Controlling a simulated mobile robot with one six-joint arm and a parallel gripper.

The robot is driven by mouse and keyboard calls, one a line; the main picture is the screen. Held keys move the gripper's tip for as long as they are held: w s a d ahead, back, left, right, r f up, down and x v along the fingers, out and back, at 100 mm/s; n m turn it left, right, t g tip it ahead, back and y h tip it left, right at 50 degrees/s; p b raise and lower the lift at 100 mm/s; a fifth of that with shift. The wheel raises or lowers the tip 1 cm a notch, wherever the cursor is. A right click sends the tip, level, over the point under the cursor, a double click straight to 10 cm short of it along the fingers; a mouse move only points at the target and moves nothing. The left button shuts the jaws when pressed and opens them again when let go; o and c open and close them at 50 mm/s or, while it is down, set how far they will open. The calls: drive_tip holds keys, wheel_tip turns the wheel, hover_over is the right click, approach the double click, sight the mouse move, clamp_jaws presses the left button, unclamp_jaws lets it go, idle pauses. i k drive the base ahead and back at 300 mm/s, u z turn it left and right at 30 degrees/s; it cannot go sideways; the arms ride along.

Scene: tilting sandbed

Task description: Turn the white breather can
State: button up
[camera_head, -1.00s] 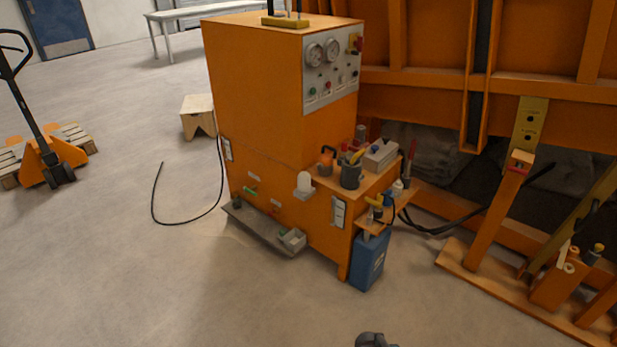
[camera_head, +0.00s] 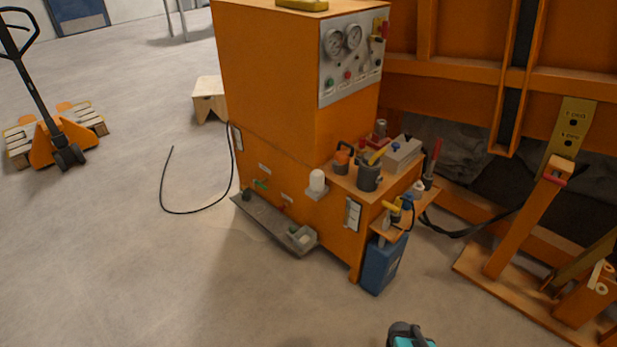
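The white breather can (camera_head: 318,181) is a small rounded white cylinder. It stands upright on a small pale bracket on the front of the orange power unit (camera_head: 265,110), left of its side shelf. A dark and teal part of my arm shows at the bottom edge, well below the can and apart from the cabinet. My gripper's fingers do not show. Any marking on the can is too small to read.
The side shelf holds a dark cup (camera_head: 368,178) of tools and a grey box (camera_head: 401,155). A blue canister (camera_head: 383,264) stands below. A low tray (camera_head: 272,224) juts out along the cabinet's foot. A black hose (camera_head: 190,212) lies left. The front floor is clear.

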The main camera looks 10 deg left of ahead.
sight(317, 177)
drive_tip(key=u, duration=0.3)
drive_tip(key=i, duration=0.65)
drive_tip(key=u, duration=0.35)
